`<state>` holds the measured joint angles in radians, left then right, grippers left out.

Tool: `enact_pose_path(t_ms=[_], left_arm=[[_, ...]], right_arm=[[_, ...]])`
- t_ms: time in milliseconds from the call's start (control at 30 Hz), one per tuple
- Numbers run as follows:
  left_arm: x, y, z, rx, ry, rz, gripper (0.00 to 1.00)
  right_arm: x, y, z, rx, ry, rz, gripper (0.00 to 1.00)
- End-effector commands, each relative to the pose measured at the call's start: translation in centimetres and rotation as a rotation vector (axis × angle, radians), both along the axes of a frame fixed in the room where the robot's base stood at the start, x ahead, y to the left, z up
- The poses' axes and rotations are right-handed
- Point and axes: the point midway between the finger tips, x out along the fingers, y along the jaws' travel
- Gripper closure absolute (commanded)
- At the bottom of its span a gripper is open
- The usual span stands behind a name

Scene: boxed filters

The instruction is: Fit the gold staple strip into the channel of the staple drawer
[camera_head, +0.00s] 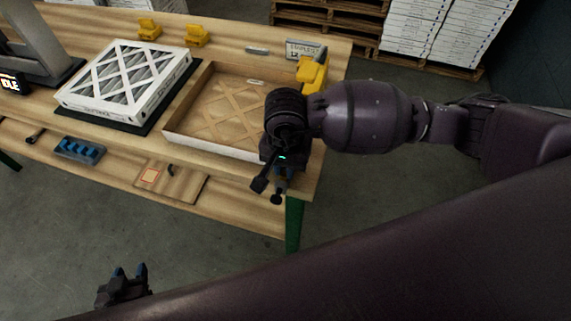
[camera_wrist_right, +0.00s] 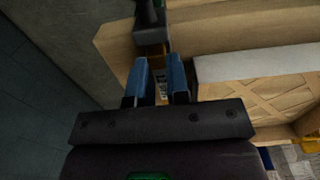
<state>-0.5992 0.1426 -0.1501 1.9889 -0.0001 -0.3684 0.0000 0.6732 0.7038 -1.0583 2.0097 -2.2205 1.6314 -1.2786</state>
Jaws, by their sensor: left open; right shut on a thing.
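My right gripper (camera_head: 280,178) is at the table's front right corner, with its blue fingertips pointing down. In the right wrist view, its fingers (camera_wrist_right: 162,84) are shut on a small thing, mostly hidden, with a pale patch. A dark grey part (camera_wrist_right: 148,18) shows beyond the fingertips, with a brownish-gold patch just before it. I cannot tell which is the staple drawer or the gold staple strip. In the head view, dark parts (camera_head: 259,184) hang beside and below this gripper. My left gripper (camera_head: 128,270) is open and empty, low at the left, away from the table.
An open cardboard box (camera_head: 215,148) lies on the wooden table, left of my right gripper. A white-framed filter (camera_head: 125,80) lies farther left. A box labelled staples (camera_head: 304,49) and a yellow tool (camera_head: 311,73) stand at the right. A blue rack (camera_head: 79,149) sits on the lower shelf.

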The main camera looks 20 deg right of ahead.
Motion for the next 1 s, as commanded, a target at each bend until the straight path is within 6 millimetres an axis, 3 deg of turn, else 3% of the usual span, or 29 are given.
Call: enact_pose_path(t_ms=[1000], left_arm=[[-0.3,0.0,-1.6,0.0,0.008,0.001,0.57]], right_arm=[[0.0,0.0,-1.1,-0.001,-0.001,0.0,1.0]])
